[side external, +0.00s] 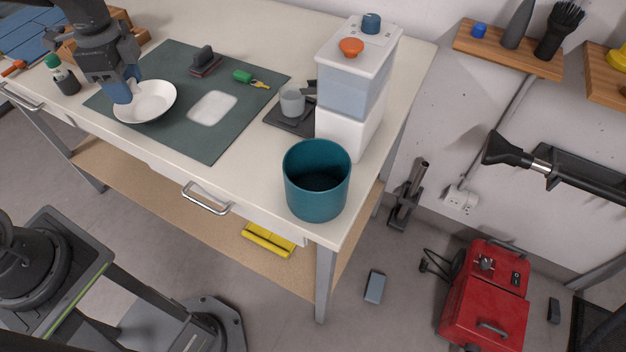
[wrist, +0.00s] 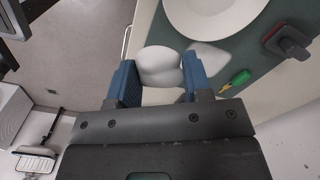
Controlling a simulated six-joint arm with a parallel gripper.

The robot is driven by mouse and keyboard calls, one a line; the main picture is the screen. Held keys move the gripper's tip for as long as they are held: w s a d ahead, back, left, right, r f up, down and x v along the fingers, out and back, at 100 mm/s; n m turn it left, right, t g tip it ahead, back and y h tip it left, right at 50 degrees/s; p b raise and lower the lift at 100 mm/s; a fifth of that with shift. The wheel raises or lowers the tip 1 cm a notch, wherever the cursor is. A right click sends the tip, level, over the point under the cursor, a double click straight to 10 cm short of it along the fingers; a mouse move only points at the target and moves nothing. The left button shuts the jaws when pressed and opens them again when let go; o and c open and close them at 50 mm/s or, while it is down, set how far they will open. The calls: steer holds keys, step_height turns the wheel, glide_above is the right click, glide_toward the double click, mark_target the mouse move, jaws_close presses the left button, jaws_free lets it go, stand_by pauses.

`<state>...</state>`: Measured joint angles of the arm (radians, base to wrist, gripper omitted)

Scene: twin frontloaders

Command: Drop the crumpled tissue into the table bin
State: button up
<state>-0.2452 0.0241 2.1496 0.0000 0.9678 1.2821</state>
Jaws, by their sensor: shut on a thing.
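My gripper (side external: 128,92) is at the back left of the bench, over the left side of a white plate (side external: 157,102). In the wrist view its blue fingers (wrist: 160,78) are shut on the crumpled tissue (wrist: 160,62), a rounded white lump. The fingers hide most of the tissue in the side view. Whether it clears the plate is hard to tell there. The table bin (side external: 305,196), a teal open-topped cylinder, stands at the bench's front right corner, far from my gripper. The bin is not seen in the wrist view.
A flat white cloth (side external: 212,108), a green-tagged key (side external: 243,76) and a dark stamp-like block (side external: 206,62) lie on the green mat (side external: 180,138). A grey cup (side external: 292,103) and a tall white dispenser (side external: 350,125) stand behind the bin. A green-capped bottle (side external: 65,80) stands at left.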

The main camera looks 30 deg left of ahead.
steer(key=w+d+r, duration=0.1)
steer(key=w+d, duration=0.3)
steer(key=d, duration=0.5)
steer(key=w+d+r, duration=0.2)
steer(key=w+d, duration=0.1)
steer(key=d, duration=0.7)
steer(key=s+d, duration=0.2)
steer(key=d, duration=0.8)
steer(key=s+d, duration=0.2)
steer(key=d, duration=0.7)
steer(key=shift+s+d+f, duration=0.1)
steer(key=shift+s+f, duration=0.05)
steer(key=shift+f, duration=2.35)
steer(key=o, duration=0.9)
steer(key=shift+o, duration=0.2)
